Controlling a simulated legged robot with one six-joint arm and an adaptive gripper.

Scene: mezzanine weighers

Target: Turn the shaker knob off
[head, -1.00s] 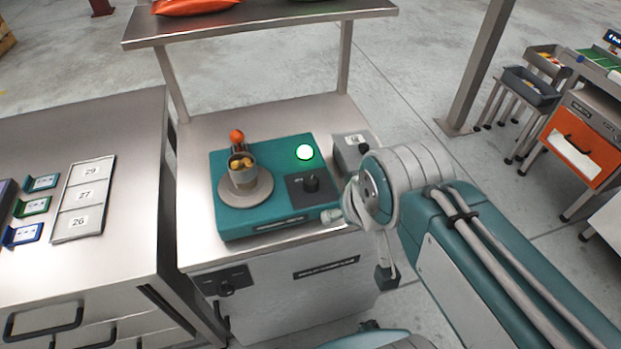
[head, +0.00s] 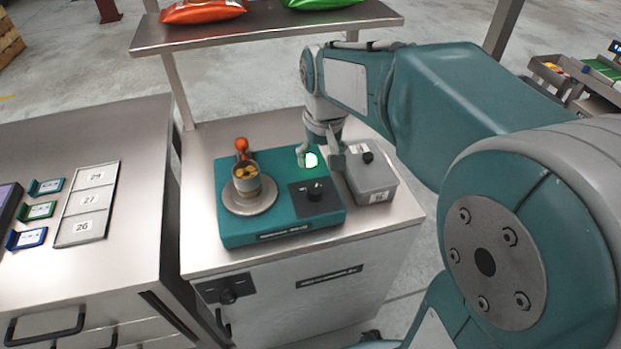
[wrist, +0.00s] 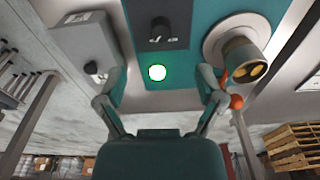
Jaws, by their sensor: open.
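The shaker is a teal box (head: 233,229) on the steel bench. Its black knob (head: 315,191) sits on a dark panel at the box's front right; the knob also shows at the top of the wrist view (wrist: 161,30). A round green lamp (head: 310,160) glows behind the knob, and it is lit in the wrist view (wrist: 157,72) too. A metal cup (head: 246,183) with yellowish pieces stands on the shaker's round plate (head: 267,201). My gripper (head: 320,160) is open and empty above the lamp end of the box, pointing down, apart from the knob.
A grey lidded box (head: 372,183) stands right of the shaker, close to my gripper. An orange-topped object (head: 241,146) is behind the cup. A steel shelf (head: 270,32) with orange and green bags overhangs the back. The left table holds a numbered tray (head: 87,204).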

